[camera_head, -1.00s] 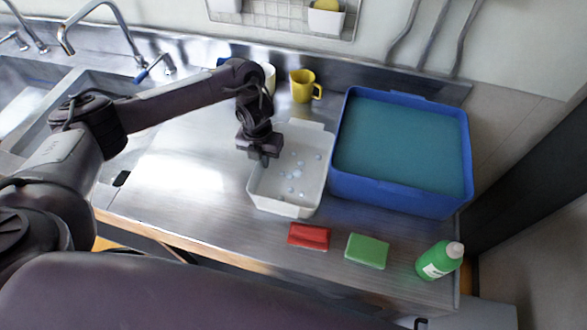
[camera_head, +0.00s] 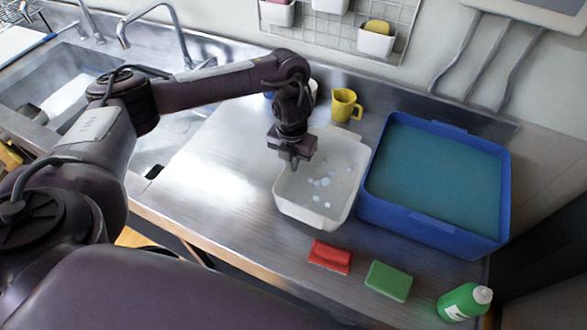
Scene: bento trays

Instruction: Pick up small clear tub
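A small whitish, see-through tub (camera_head: 346,207) with several pale bubbles or suds in it stands on the steel counter, left of the blue bin. My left gripper (camera_head: 294,163) points down at the tub's back left side, and its fingers overlap the rim there. I cannot tell whether they touch the rim or are shut on it. The gripper hides part of the tub's left wall. My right gripper is not in view.
A large blue bin (camera_head: 384,212) of teal liquid stands close to the tub's right. A yellow mug (camera_head: 345,105) is behind it. A red sponge (camera_head: 329,257), green sponge (camera_head: 388,281) and green bottle (camera_head: 462,302) lie in front. The counter (camera_head: 215,155) left of the tub is clear.

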